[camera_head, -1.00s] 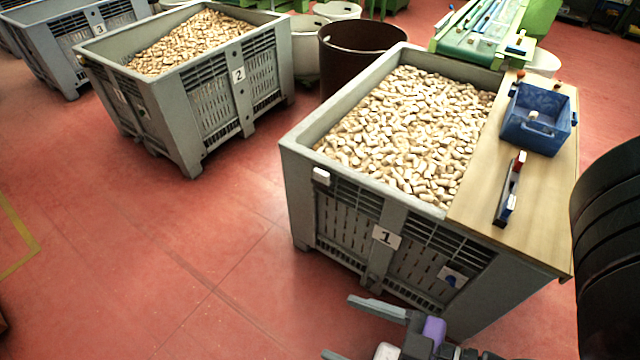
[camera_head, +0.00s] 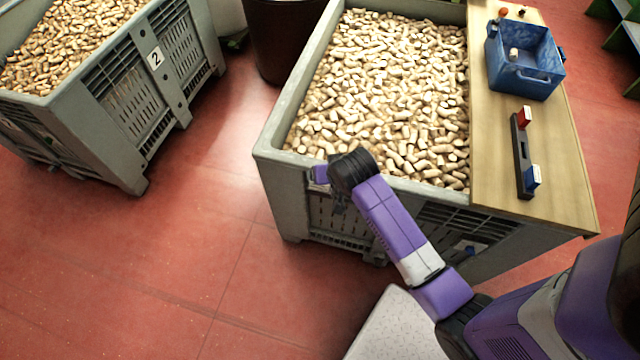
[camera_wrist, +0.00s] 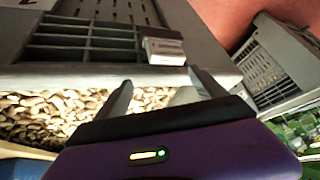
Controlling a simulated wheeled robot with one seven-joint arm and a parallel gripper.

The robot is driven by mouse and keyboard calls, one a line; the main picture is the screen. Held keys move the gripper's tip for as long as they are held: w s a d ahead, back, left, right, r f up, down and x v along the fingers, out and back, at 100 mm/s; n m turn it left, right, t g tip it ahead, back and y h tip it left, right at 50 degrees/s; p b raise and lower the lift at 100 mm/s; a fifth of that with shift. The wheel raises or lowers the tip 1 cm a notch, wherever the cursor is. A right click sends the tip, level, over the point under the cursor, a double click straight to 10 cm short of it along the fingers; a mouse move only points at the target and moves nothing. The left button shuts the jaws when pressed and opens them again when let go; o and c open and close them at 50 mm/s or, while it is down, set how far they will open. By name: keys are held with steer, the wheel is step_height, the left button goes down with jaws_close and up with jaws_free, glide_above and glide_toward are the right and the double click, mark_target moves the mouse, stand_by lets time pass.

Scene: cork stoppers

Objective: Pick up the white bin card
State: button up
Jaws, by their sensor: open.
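The white bin card (camera_wrist: 165,50) is a small, thick white piece against the outer side of bin 1's rim (camera_wrist: 60,76) in the wrist view. My gripper (camera_wrist: 160,77) is open and empty. Its two dark fingers reach over the rim, one to either side of the card's line, with the card just beyond the fingertips. I see no contact between fingers and card. In the head view my arm hides the card and the fingers are not clear.
Bin 1 (camera_head: 268,150) is full of cork stoppers (camera_head: 385,95). A wooden board (camera_head: 550,190) on its right bears a blue tray (camera_head: 540,85) and a dark bar (camera_head: 521,165) with red and blue ends. Bin 2 (camera_head: 120,185) stands left.

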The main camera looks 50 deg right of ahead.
mark_target(320, 187)
steer(key=r+m+g+y, duration=0.1)
steer(key=w+r+m+g+y, duration=0.1)
steer(key=m+g, duration=0.1)
steer(key=w+a+r+m+g+y, duration=0.1)
steer(key=m+g, duration=0.1)
steer(key=shift+y, duration=0.3)
step_height(320, 187, down, 2)
steer(key=shift+a+f, duration=0.1)
steer(key=shift+f+p, duration=0.55)
steer(key=shift+f, duration=2.2)
steer(key=c, duration=1.4)
steer(key=shift+r, duration=0.1)
steer(key=shift+c, duration=0.2)
